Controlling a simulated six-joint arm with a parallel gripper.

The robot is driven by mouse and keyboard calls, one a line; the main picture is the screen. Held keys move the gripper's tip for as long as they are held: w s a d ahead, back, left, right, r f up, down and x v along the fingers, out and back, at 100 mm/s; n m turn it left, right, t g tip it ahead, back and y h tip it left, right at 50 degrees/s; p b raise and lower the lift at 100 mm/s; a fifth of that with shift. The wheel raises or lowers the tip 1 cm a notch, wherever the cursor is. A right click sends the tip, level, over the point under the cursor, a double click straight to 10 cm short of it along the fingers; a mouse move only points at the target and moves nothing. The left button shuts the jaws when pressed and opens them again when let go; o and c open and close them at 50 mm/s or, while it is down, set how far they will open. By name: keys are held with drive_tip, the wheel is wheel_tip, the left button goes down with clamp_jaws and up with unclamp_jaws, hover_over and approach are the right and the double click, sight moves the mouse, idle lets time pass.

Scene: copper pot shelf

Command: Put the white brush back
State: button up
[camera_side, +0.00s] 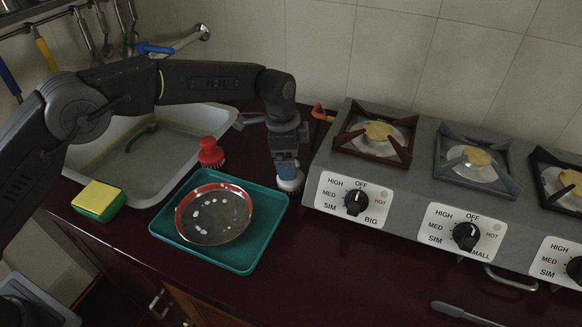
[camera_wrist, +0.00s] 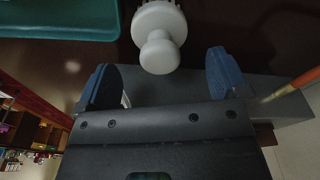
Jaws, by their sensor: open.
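The white brush (camera_side: 291,184) stands on the dark red counter, just right of the teal tray's back right corner. In the wrist view the white brush (camera_wrist: 158,22) shows its round knob towards my gripper. My gripper (camera_side: 286,161) points down, right over the brush, and hides its upper part in the side view. In the wrist view my gripper (camera_wrist: 164,72) has its two blue fingers spread wide, with the knob in line with the gap between them. I cannot tell how far the fingers reach down around the knob.
The teal tray (camera_side: 240,265) holds a red-rimmed pan with pale spots. A red brush (camera_side: 210,152) stands behind it, beside the sink (camera_side: 165,190). A yellow-green sponge (camera_side: 98,201) lies left. The stove (camera_side: 400,190) is close on the right. Front counter is mostly clear.

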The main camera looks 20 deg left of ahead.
drive_tip(key=r, duration=0.5)
drive_tip(key=a+r, duration=0.1)
drive_tip(key=r, duration=0.1)
drive_tip(key=shift+s+r, duration=0.1)
drive_tip(key=shift+r, duration=0.25)
drive_tip(key=s+a+r+n+t, duration=0.3)
drive_tip(key=s+a+r+n, duration=0.4)
drive_tip(key=s+a+r, duration=0.75)
drive_tip(key=s+a+f+n+t, duration=0.1)
drive_tip(key=s+a+f+n, duration=0.1)
drive_tip(key=s, duration=0.7)
drive_tip(key=s+a+f+n+t+y, duration=0.1)
drive_tip(key=s+a+n, duration=0.4)
drive_tip(key=s, duration=0.5)
drive_tip(key=shift+s+f, duration=0.2)
drive_tip(key=shift+f, duration=0.6)
